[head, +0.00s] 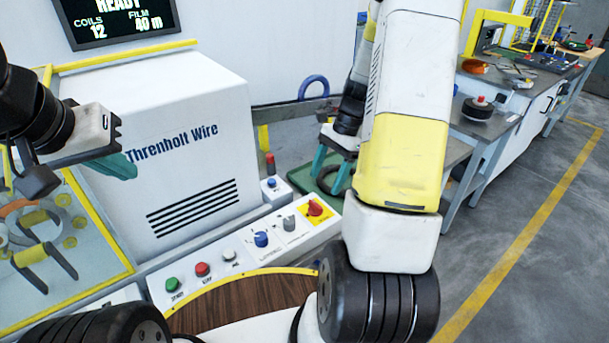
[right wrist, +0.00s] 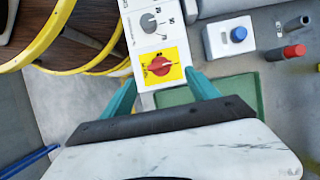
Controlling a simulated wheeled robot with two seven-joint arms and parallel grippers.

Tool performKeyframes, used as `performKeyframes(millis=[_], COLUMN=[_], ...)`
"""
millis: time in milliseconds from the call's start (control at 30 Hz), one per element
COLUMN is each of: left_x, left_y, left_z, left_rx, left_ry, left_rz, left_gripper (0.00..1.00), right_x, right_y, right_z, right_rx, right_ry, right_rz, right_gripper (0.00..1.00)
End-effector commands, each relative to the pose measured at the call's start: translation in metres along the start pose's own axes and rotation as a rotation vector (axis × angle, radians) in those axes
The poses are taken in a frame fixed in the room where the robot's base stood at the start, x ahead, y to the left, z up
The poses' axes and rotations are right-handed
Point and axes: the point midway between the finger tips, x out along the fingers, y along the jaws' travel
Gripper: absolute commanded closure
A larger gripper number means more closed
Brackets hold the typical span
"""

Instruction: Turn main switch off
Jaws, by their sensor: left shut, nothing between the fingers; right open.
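The main switch is a red rotary knob on a yellow plate (head: 315,208), at the right end of the white control panel. In the right wrist view the red knob (right wrist: 160,66) lies ahead of the fingertips, its ridge roughly crosswise; the plate's lettering is too small to read. My right gripper (head: 330,172) is open, teal fingers pointing down, behind the panel's right end in the head view. In the right wrist view its fingertips (right wrist: 160,78) straddle the knob's line, with nothing between them. My left gripper (head: 122,165) is shut and empty in front of the white machine.
A small box with a blue button (right wrist: 238,34) and a red-capped post (right wrist: 294,51) stand nearby. A green mat (right wrist: 210,95) lies beside the panel.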

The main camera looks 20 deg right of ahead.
Motion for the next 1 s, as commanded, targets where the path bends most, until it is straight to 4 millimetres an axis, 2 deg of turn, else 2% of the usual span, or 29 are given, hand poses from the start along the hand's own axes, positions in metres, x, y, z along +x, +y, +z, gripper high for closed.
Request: performKeyframes(millis=[433, 600, 833, 867, 1000], left_x=[0.000, 0.000, 0.000, 0.000, 0.000], left_y=[0.000, 0.000, 0.000, 0.000, 0.000], left_z=[0.000, 0.000, 0.000, 0.000, 0.000], left_rx=[0.000, 0.000, 0.000, 0.000, 0.000], left_ry=[0.000, 0.000, 0.000, 0.000, 0.000], left_rz=[0.000, 0.000, 0.000, 0.000, 0.000], left_gripper=[1.00, 1.00, 1.00, 1.00, 1.00], right_x=[0.064, 0.074, 0.075, 0.075, 0.075], right_y=[0.001, 0.000, 0.000, 0.000, 0.000], right_z=[0.001, 0.001, 0.001, 0.001, 0.001], right_rx=[-0.001, -0.003, -0.004, -0.004, -0.004], right_ry=[-0.002, 0.000, 0.001, 0.001, 0.001], right_rz=[0.003, 0.001, 0.000, 0.000, 0.000], right_gripper=[0.31, 0.31, 0.31, 0.33, 0.60])
